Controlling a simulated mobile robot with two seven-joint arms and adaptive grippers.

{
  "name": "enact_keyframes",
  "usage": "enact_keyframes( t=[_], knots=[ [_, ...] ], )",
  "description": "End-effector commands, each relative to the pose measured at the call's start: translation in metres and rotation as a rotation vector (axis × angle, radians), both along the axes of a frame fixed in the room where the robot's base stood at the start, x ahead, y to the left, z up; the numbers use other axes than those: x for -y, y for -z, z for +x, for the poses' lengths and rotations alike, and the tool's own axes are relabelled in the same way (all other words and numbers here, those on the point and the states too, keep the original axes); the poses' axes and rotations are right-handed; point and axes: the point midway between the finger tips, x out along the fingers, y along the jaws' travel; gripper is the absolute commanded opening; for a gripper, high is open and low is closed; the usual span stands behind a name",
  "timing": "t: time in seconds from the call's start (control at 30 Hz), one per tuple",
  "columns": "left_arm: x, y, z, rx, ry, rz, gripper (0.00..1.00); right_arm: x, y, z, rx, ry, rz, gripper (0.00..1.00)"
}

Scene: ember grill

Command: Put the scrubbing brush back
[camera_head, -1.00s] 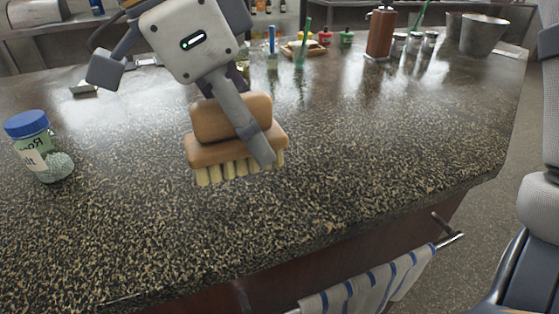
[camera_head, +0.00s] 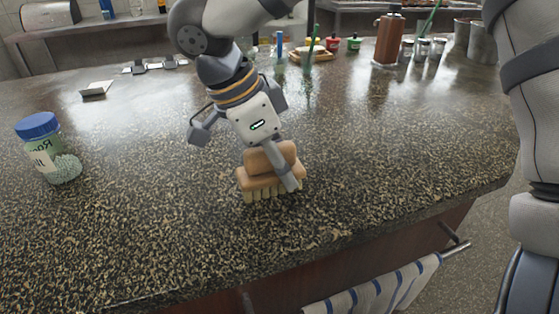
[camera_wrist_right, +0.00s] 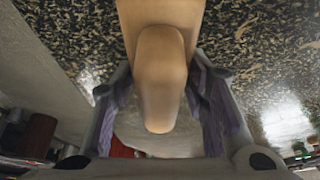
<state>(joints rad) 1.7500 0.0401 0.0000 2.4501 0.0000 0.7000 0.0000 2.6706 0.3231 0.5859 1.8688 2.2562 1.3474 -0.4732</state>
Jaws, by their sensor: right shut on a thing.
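The scrubbing brush (camera_head: 262,181) has a brown wooden body with a raised grip and pale bristles pointing down. It is at the middle of the dark speckled counter (camera_head: 130,235), low over it or on it; I cannot tell if the bristles touch. My right gripper (camera_head: 279,166) comes from above and is shut on the brush, with one finger across its near side. In the right wrist view the brush's wooden grip (camera_wrist_right: 160,75) lies between both fingers. My left gripper is not in view.
A blue-lidded jar (camera_head: 52,150) stands at the left. A brown bottle (camera_head: 388,38), metal-lidded jars, a small board (camera_head: 308,54) and a green-handled item are at the back. A striped towel (camera_head: 375,290) hangs on the front rail. The counter around the brush is clear.

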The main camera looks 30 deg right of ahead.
Motion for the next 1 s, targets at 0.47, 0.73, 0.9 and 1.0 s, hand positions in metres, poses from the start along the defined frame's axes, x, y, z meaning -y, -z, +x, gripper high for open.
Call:
enact_keyframes(
  t=[0.47,0.73,0.9,1.0],
  knots=[
    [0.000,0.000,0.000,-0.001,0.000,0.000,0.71,-0.001,-0.005,0.001,0.001,0.000,0.000,0.61],
    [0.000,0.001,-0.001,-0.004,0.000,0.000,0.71,-0.026,-0.067,0.007,0.003,0.001,0.001,0.61],
    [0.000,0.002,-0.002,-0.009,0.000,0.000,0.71,-0.040,-0.100,0.010,0.001,0.001,0.001,0.61],
    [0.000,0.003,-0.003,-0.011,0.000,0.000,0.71,-0.044,-0.110,0.011,-0.001,0.000,0.000,0.61]
  ],
)
